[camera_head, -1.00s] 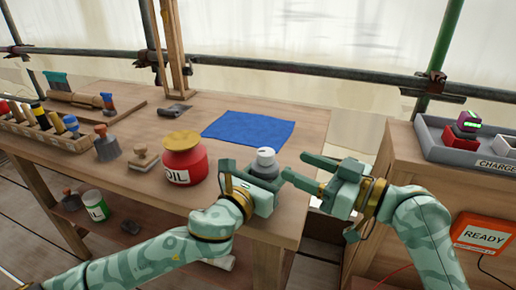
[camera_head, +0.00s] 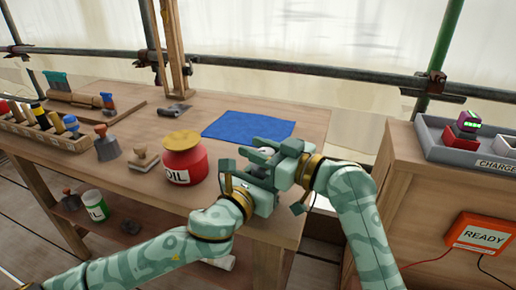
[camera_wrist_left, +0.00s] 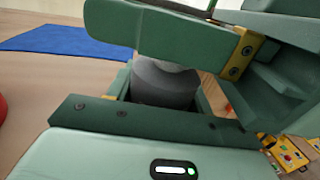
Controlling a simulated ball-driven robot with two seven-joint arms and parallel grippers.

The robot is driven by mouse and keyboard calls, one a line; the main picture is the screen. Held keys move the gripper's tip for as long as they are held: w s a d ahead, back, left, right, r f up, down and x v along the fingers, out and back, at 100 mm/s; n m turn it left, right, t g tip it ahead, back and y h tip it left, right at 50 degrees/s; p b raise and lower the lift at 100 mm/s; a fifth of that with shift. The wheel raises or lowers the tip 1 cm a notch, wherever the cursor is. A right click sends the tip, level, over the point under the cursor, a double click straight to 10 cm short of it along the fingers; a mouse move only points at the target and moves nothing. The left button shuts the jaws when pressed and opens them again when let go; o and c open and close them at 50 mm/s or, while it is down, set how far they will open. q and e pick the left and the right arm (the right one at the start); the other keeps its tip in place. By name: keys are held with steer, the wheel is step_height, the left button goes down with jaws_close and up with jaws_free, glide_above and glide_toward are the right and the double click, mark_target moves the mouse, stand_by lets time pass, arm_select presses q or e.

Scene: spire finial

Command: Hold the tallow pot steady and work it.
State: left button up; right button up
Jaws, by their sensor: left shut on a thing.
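The tallow pot is a small dark grey pot with a pale top. In the head view only a bit of its pale top (camera_head: 266,151) shows between green fingers, near the bench's front right edge. Its grey side (camera_wrist_left: 165,85) shows in the left wrist view. My left gripper (camera_head: 262,175) is shut on the pot's body. My right gripper (camera_head: 272,154) has its fingers at the pot's top, coming from the right. One right finger (camera_wrist_left: 170,22) crosses above the pot in the left wrist view and hides the top. I cannot tell whether the right fingers grip it.
A red oil jar (camera_head: 186,165) stands just left of the pot. A blue cloth (camera_head: 248,127) lies behind it on the wooden bench (camera_head: 325,128). Stamps and a tool rack (camera_head: 55,135) are at the left. A side cabinet with a grey charging tray (camera_head: 432,140) stands at the right.

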steer(key=c, duration=0.4)
steer(key=shift+g, duration=0.3)
steer(key=n+g+y, duration=0.1)
steer(key=g, duration=0.1)
steer(key=n+g+y, duration=0.1)
steer(key=n+g, duration=0.1)
steer(key=n+g+y, duration=0.1)
steer(key=n+g, duration=0.1)
steer(key=g, duration=0.1)
steer(key=shift+s+a, duration=0.15)
steer(key=shift+s, duration=0.25)
steer(key=n+g, duration=0.2)
steer(key=g, duration=0.1)
steer(key=n+g, duration=0.1)
steer(key=g, duration=0.1)
steer(key=shift+s+n, duration=0.25)
steer(key=shift+n, duration=0.05)
steer(key=shift+s+n+g+h, duration=0.15)
steer(key=shift+n+g, duration=0.4)
steer(key=shift+g, duration=0.4)
steer(key=shift+s+n+g+h, duration=0.15)
steer(key=shift+n+g, duration=0.4)
steer(key=shift+g, duration=0.4)
steer(key=o, duration=1)
